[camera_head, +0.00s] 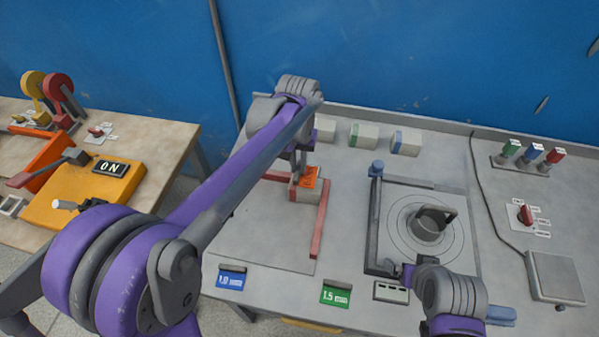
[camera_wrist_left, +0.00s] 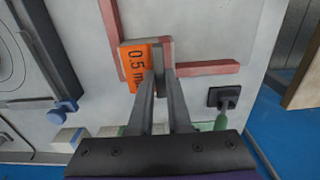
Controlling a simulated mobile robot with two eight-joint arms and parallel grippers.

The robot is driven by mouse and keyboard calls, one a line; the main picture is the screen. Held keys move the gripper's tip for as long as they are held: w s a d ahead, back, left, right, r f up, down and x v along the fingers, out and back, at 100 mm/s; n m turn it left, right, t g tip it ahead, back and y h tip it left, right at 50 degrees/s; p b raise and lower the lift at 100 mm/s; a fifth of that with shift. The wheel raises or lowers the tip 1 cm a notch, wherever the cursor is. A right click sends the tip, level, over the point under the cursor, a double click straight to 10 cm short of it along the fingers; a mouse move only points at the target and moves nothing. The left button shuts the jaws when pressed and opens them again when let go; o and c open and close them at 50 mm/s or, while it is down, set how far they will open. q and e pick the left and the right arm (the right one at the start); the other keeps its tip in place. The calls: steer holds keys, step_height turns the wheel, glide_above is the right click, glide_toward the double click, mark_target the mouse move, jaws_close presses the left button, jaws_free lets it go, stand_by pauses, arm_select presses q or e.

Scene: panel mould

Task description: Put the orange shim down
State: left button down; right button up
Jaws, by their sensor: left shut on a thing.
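The orange shim (camera_head: 311,177), marked 0.5 mm, is at the corner of the red L-shaped fence (camera_head: 319,220) on the grey bench. My left gripper (camera_head: 301,168) points down at it from above and is shut on it. In the left wrist view the shim (camera_wrist_left: 135,66) shows beside the two fingertips (camera_wrist_left: 160,72), near the red fence (camera_wrist_left: 207,68). Whether its underside touches a surface is hidden. My right gripper (camera_head: 398,272) is by the near edge of the square mould frame; its fingers are too small to read.
Several pale blocks (camera_head: 363,136) line the back of the bench. The round mould (camera_head: 432,225) with a grey handle stands on the right. Blue (camera_head: 231,278) and green (camera_head: 336,293) cards lie at the front. The bench left of the fence looks clear.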

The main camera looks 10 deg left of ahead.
mark_target(299, 169)
arm_select(q)
steer(key=shift+f, duration=1.65)
steer(key=shift+f, duration=0.1)
steer(key=c, duration=1.3)
jaws_free()
steer(key=shift+f, duration=0.15)
steer(key=o, duration=0.4)
steer(key=shift+o, duration=0.2)
step_height(299, 169, up, 12)
steer(key=s+a+f+t, duration=0.3)
steer(key=s+f, duration=0.2)
steer(key=s, duration=0.4)
steer(key=s+a+f+t, duration=0.3)
steer(key=s+f, duration=0.2)
steer(key=s, duration=0.5)
steer(key=shift+a+f+p, duration=0.25)
steer(key=shift+p, duration=0.05)
